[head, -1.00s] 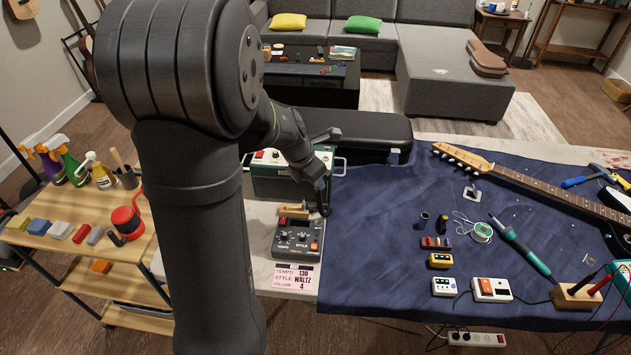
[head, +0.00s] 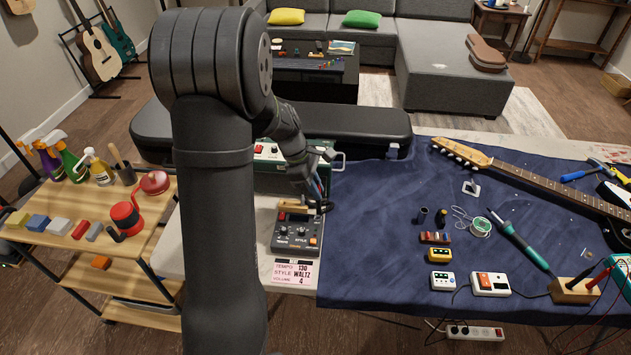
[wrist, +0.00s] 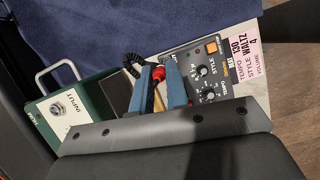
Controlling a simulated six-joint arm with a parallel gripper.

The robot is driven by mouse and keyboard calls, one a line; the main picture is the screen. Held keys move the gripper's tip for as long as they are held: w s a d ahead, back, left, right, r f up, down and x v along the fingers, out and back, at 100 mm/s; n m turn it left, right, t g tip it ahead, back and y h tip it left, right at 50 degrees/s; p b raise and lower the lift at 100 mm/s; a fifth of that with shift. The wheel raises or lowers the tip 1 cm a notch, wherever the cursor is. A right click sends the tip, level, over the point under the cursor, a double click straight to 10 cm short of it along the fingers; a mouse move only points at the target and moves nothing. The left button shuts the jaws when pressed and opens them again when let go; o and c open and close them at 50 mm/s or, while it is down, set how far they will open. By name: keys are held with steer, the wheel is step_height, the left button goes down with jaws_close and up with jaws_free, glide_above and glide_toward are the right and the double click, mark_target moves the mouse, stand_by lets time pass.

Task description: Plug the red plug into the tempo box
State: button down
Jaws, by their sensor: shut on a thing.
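The tempo box (head: 297,235) is a dark grey unit with knobs, near the left end of the table in the head view. It also shows in the wrist view (wrist: 205,75), just right of my fingers. My gripper (wrist: 157,75) has blue fingers and is shut on the red plug (wrist: 159,72), whose red part shows between the fingertips. A black coiled cord (wrist: 130,62) lies beside the fingertips. In the head view my gripper (head: 317,200) is at the tempo box's back edge. The plug's tip is hidden, so I cannot tell whether it touches a socket.
A tan wooden piece (head: 293,205) is at the box's back edge. A green amplifier (head: 262,181) with a handle stands behind it. A card with settings (head: 295,272) lies in front. The blue cloth (head: 370,250) to the right is bare nearby.

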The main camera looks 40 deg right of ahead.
steer(key=shift+s+f+m+y, duration=0.1)
steer(key=shift+f+m+y, duration=0.2)
steer(key=shift+m, duration=0.5)
glide_above(321, 217)
steer(key=w+a, duration=0.1)
steer(key=shift+w+f, duration=0.1)
steer(key=shift+f, duration=2.45)
steer(key=shift+f, duration=1.45)
stand_by(0.8)
steer(key=c, duration=0.9)
jaws_free()
steer(key=shift+o, duration=0.2)
steer(key=shift+r, duration=0.15)
steer(key=shift+r, duration=2.9)
